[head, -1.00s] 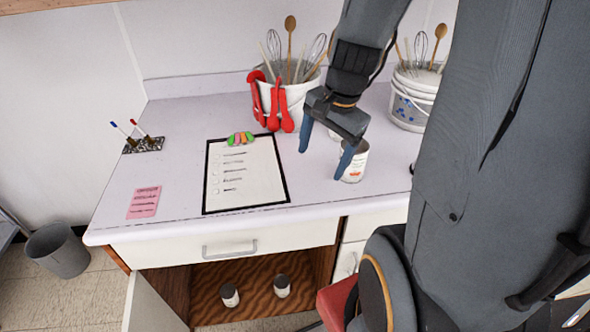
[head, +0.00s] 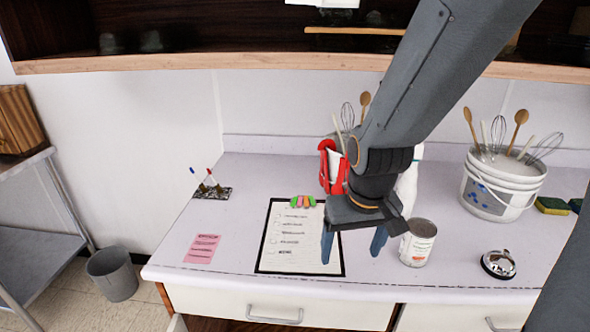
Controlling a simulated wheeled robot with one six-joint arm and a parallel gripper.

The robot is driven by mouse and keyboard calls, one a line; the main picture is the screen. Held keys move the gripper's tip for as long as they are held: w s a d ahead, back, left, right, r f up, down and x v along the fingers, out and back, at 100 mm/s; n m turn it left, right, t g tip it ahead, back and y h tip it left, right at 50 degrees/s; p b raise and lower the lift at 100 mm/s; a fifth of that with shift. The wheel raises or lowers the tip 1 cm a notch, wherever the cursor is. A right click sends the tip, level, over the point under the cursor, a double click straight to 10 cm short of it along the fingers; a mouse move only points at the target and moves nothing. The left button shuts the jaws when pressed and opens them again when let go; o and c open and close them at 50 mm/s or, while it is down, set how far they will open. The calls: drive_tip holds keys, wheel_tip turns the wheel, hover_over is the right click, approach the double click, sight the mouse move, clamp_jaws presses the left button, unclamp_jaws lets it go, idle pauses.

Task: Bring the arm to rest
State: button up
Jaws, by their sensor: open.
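My gripper (head: 353,250) is open, its two blue fingers pointing down with nothing between them. It hangs over the counter at the right edge of the clipboard (head: 262,262). A can (head: 418,244) with a white and orange label stands upright on the counter just right of the fingers, apart from them. My arm hides most of a utensil bucket with a red item (head: 329,167) at its side, and part of a white bottle (head: 407,190).
A second white bucket (head: 496,187) with whisks and spoons, a bell (head: 498,264) and sponges (head: 552,205) stand at the right. A pen holder (head: 212,192) and pink note (head: 202,248) lie at the left. An overhead shelf (head: 180,62) runs along the wall behind my arm.

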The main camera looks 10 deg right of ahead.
drive_tip(key=shift+g, duration=0.3)
drive_tip(key=shift+f+b, duration=1.95)
drive_tip(key=shift+f, duration=0.3)
